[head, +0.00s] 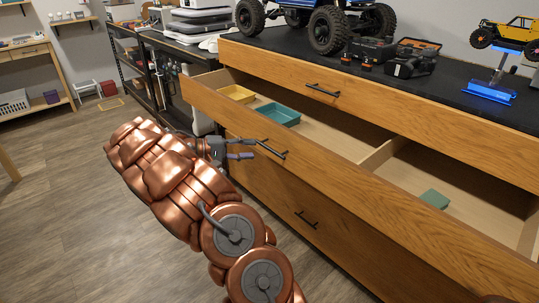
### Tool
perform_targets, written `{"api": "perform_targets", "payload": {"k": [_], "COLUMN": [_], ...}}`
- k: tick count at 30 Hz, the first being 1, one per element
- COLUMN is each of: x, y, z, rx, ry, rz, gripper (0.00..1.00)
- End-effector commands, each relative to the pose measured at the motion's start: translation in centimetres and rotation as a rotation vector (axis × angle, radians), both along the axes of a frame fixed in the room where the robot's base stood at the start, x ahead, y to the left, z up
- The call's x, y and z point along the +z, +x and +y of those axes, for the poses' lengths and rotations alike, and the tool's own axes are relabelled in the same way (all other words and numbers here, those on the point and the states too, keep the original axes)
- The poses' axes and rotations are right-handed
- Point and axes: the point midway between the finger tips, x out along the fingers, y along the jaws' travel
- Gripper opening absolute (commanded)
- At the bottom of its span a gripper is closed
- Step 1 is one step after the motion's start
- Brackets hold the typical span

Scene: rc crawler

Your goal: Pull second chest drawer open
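The wooden chest (345,235) has a black top. Its top drawer (400,112) looks shut and has a black bar handle (322,90). The second drawer (335,180) stands well out from the chest, so its inside shows. The black handle (271,149) of the second drawer is on its front face. My gripper (254,149) is just left of this handle, with its fingers apart. The fingertips are close to the handle; I cannot tell whether they touch it. My copper-coloured arm hides part of the lower left of the chest.
A yellow tray (238,94), a teal tray (279,114) and a green block (434,199) lie inside the open drawer. A lower handle (306,219) is below it. A crawler (330,20) and tools stand on top. The floor (70,190) at left is clear.

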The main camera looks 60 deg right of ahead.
Motion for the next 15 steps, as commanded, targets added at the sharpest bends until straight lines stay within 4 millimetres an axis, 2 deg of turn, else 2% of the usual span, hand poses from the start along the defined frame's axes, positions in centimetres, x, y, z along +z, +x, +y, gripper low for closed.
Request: {"api": "perform_targets", "payload": {"k": [2, 7, 15], "x": [-0.7, -0.9, -1.3], "y": [0.4, 0.3, -1.6], "z": [-0.4, -0.9, -3.1], "rx": [0.004, 0.005, 0.002], "ry": [-0.009, -0.019, -0.016], "rz": [0.004, 0.006, 0.009], "gripper": [0.37, 0.37, 0.37]}}
